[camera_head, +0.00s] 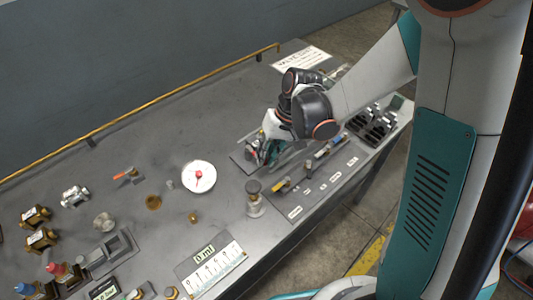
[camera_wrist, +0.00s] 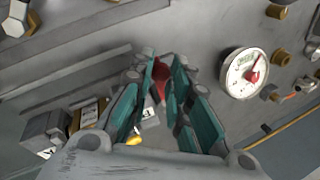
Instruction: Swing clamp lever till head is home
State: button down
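A red part, which looks like the clamp lever (camera_wrist: 160,80), stands between the fingertips of my gripper (camera_wrist: 164,72) in the wrist view. The teal-padded fingers are apart, with a gap beside the red part on the right; whether the left finger touches it I cannot tell. In the head view my gripper (camera_head: 262,152) is low over a dark plate (camera_head: 240,158) on the bench, and my wrist hides most of the fixture. The clamp's head cannot be made out in either view.
A round white gauge with a red pointer (camera_head: 198,177) lies left of my gripper; it also shows in the wrist view (camera_wrist: 243,73). A knobbed post (camera_head: 254,200) stands in front. A black rack (camera_head: 374,124) is to the right. A yellow rail (camera_head: 140,115) lines the back edge.

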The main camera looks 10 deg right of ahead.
jog(key=shift+s+a, duration=0.1)
dwell(0.3)
jog(key=a+m, duration=0.1)
jog(key=m, duration=0.1)
jog(key=s+a+m+t+b, duration=0.1)
jog(key=m, duration=0.1)
jog(key=shift+s+a+m+t, duration=0.2)
jog(key=shift+a+m+t, duration=0.1)
jog(key=shift+a, duration=0.05)
jog(key=a+m, duration=0.2)
jog(key=shift+s+m+t+h+b, duration=0.15)
jog(key=shift+m+t+h+b, duration=0.15)
jog(key=shift+t+b, duration=0.1)
jog(key=w+a+m+t+h+b, duration=0.1)
jog(key=w+a+m+t+h, duration=0.1)
jog(key=a+m, duration=0.4)
jog(key=shift+w+a+m+h+b, duration=0.15)
jog(key=shift+w+m+h+b, duration=0.3)
jog(key=shift+m, duration=1.95)
jog(key=shift+w, duration=0.1)
jog(key=c, duration=1.5)
grip_release()
